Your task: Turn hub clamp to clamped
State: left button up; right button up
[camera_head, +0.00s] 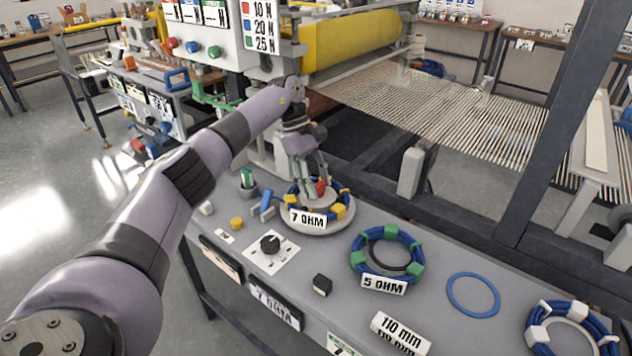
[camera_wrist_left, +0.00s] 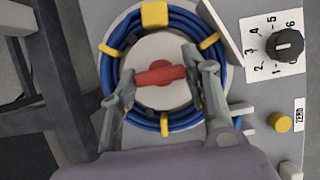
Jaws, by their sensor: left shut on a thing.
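The hub clamp is a small red bar (camera_wrist_left: 160,74) on a round pale hub (camera_wrist_left: 183,92), and its red also shows in the head view (camera_head: 320,187). A blue cable coil (camera_wrist_left: 186,23) with yellow ties lies around the hub, labelled 7 OHM (camera_head: 308,218) in the head view. My left gripper (camera_head: 317,186) reaches down over the hub, and its fingers (camera_wrist_left: 160,78) are shut on the red clamp, one at each end of it. The fingers hide the clamp's ends. The bar lies roughly crosswise in the wrist view. My right gripper is not in view.
A black dial (camera_head: 270,244) on a numbered plate and a yellow knob (camera_head: 237,223) stand near the hub. A 5 OHM coil with green ties (camera_head: 356,263), a blue ring (camera_head: 473,294) and another coil (camera_head: 537,333) lie to the right. A dark machine frame rises behind.

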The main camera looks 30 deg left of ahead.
pick_arm(q)
jog(key=o, duration=1.2)
jog(key=shift+c, duration=0.2)
jog(key=v, duration=1.2)
